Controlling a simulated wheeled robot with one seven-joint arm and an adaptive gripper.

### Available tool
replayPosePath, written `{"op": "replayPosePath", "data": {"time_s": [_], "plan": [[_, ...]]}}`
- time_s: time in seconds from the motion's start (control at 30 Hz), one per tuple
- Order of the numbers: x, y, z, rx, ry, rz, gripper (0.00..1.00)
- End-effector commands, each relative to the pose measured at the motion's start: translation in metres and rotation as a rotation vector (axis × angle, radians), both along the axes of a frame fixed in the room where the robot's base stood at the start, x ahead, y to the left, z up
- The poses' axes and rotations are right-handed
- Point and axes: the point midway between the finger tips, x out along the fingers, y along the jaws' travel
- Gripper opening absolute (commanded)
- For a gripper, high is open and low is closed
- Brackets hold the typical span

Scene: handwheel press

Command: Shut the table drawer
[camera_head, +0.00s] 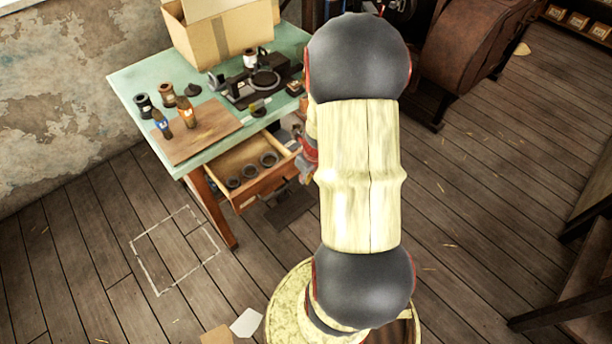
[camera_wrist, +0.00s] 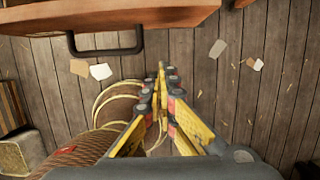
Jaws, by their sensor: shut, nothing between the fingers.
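The table drawer (camera_head: 236,158) stands open, pulled out from under the green-topped table (camera_head: 135,84). It holds several dark ring-shaped parts. In the wrist view the wooden drawer front (camera_wrist: 185,18) crosses the top, with its black bar handle (camera_wrist: 108,52) at the left. My gripper (camera_wrist: 161,68) is shut and empty, its yellow fingertips together to the right of the handle and a little short of the drawer front in the picture. Whether they touch it I cannot tell. In the head view my arm hides most of the gripper.
On the tabletop are a cardboard box (camera_head: 222,34), a wooden board (camera_head: 208,140) with bottles, and a dark device (camera_head: 262,80). A brown machine (camera_head: 470,55) stands at the back right. The plank floor (camera_head: 470,210) at right is mostly clear, with scattered scraps.

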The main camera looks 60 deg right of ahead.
Motion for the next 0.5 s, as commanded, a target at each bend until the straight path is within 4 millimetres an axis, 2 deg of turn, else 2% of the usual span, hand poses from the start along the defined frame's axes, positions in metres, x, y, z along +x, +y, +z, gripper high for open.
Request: {"op": "replayPosePath", "data": {"time_s": [0.03,0.17,0.3,0.5], "plan": [[0.002,0.0,-0.016,0.002,0.001,0.0,0.0],[0.008,-0.002,-0.038,0.001,0.001,0.0,0.0],[0.031,-0.007,-0.031,-0.002,-0.001,0.004,0.0],[0.044,-0.011,-0.03,0.0,0.0,0.002,0.0]]}}
